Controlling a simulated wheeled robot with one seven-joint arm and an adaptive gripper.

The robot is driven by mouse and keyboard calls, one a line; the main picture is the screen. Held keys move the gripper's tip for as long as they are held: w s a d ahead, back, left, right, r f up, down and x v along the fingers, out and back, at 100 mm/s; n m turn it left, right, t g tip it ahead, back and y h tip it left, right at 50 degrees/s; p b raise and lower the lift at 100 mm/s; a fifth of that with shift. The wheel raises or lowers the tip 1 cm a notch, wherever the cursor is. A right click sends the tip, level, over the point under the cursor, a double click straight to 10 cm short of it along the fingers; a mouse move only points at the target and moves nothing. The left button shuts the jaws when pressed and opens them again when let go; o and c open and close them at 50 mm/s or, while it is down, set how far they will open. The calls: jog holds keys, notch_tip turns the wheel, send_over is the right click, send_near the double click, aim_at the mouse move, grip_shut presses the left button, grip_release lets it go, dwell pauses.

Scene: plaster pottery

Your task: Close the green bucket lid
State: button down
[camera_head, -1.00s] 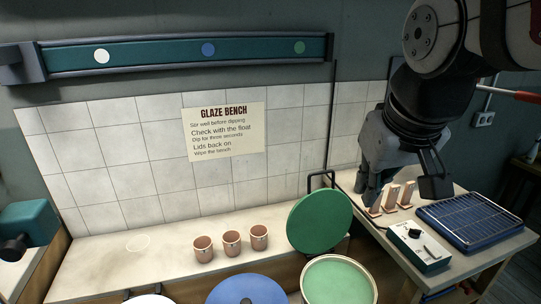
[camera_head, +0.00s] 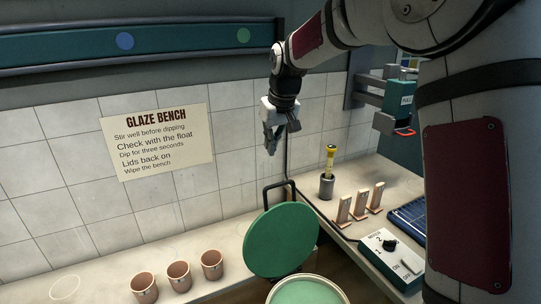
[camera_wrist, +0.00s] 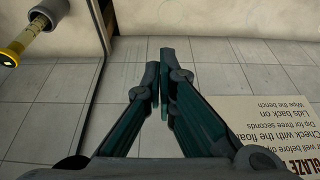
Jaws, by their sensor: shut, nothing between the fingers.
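The green lid (camera_head: 281,241) stands raised and tilted up at the back of the green bucket (camera_head: 308,291). A dark handle shows above its upper edge. The bucket's rim and pale green glaze show at the bottom edge of the head view; its lower part is out of frame. My gripper (camera_head: 272,149) is above and behind the lid, in front of the tiled wall, apart from it. Its fingers are shut and empty; the wrist view also shows the gripper (camera_wrist: 158,85) with its fingertips close together. The lid is not visible in the wrist view.
Several terracotta cups, one of them here (camera_head: 178,276), stand left of the lid. A yellow-topped tool in a holder (camera_head: 327,180), upright test tiles (camera_head: 360,205), a control box (camera_head: 391,258) and a blue rack (camera_head: 410,217) stand right. The glaze sign (camera_head: 157,141) hangs on the wall.

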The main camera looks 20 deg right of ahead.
notch_tip(320, 180, down, 8)
jog(key=s+p, duration=0.1)
jog(key=p, duration=0.1)
jog(key=shift+s+f, duration=0.15)
jog(key=shift+f, duration=0.05)
jog(key=shift+d, duration=0.1)
dwell(0.5)
